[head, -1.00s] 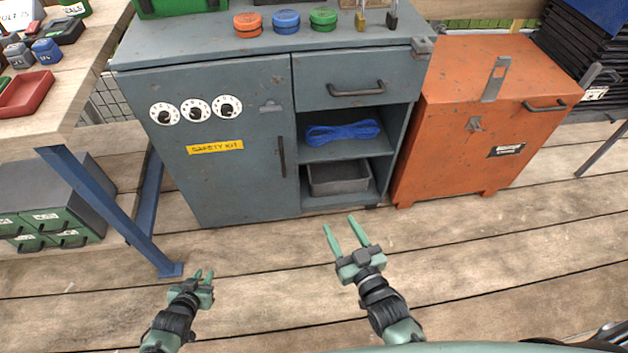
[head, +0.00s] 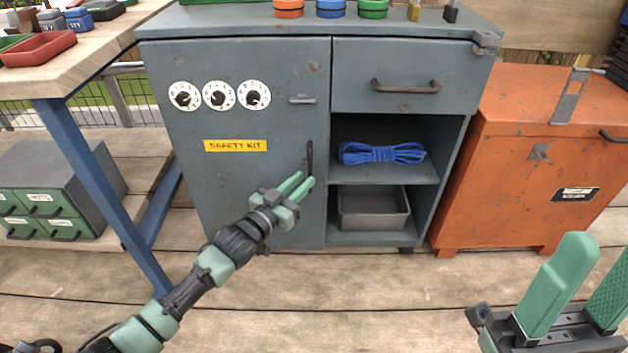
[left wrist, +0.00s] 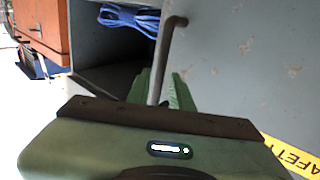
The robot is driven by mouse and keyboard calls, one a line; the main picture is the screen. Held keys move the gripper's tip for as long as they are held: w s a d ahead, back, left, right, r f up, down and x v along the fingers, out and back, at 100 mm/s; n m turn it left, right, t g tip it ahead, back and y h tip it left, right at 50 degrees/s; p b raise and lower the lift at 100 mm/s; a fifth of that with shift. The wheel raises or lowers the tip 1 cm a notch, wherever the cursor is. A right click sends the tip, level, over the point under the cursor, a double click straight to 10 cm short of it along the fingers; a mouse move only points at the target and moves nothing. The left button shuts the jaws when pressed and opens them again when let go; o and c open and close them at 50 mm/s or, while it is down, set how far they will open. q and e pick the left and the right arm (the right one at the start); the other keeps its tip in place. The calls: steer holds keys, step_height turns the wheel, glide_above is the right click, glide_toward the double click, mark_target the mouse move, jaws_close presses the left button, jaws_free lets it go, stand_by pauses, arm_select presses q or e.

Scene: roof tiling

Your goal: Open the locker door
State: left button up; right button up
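The grey-blue locker door (head: 240,185) is shut, with three white dials (head: 219,96) and a yellow "SAFETY KIT" label (head: 235,146). Its dark vertical handle (head: 310,157) is at the door's right edge. My left gripper (head: 300,186) is at the handle's lower end, its fingers apart. In the left wrist view the handle (left wrist: 168,55) runs down between the green fingers (left wrist: 163,88); I cannot tell whether they touch it. My right gripper (head: 585,275) is open and empty at the lower right, in front of the orange chest.
To the right of the door are a drawer (head: 390,75), a shelf with blue rope (head: 382,153) and a grey bin (head: 373,209). An orange chest (head: 540,160) stands right of the locker. A workbench with a blue leg (head: 100,195) stands left. The floor in front is clear.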

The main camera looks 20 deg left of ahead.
mark_target(309, 176)
arm_select(q)
steer(key=shift+b+x, duration=0.65)
steer(key=shift+x, duration=1.45)
steer(key=shift+f, duration=0.1)
jaws_close()
